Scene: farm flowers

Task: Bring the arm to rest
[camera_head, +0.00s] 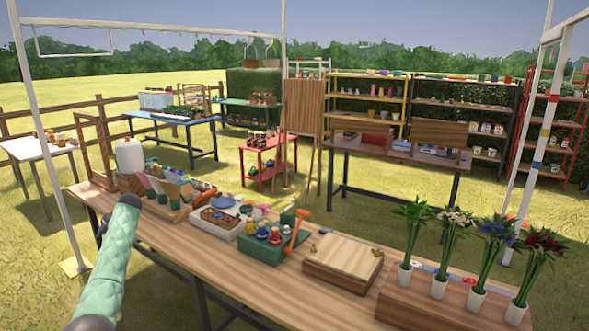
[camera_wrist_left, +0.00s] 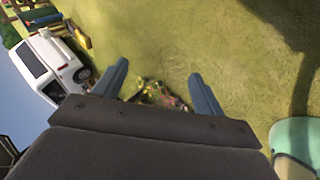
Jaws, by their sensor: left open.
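My left arm (camera_head: 118,262) comes in at the lower left of the head view, in a green quilted sleeve, beside the table's left end. Its gripper is not visible there. In the left wrist view my left gripper (camera_wrist_left: 158,86) shows two blue-grey fingers standing wide apart. Nothing is between the fingertips; grass and some blurred flowers lie beyond them. My right gripper is in neither view.
The long wooden table (camera_head: 235,264) carries a green box (camera_head: 262,247) with bottles, a wooden board (camera_head: 343,257) and several flower vases (camera_head: 478,299). A white post (camera_head: 62,170) stands behind my arm. A white vehicle (camera_wrist_left: 45,66) shows in the wrist view.

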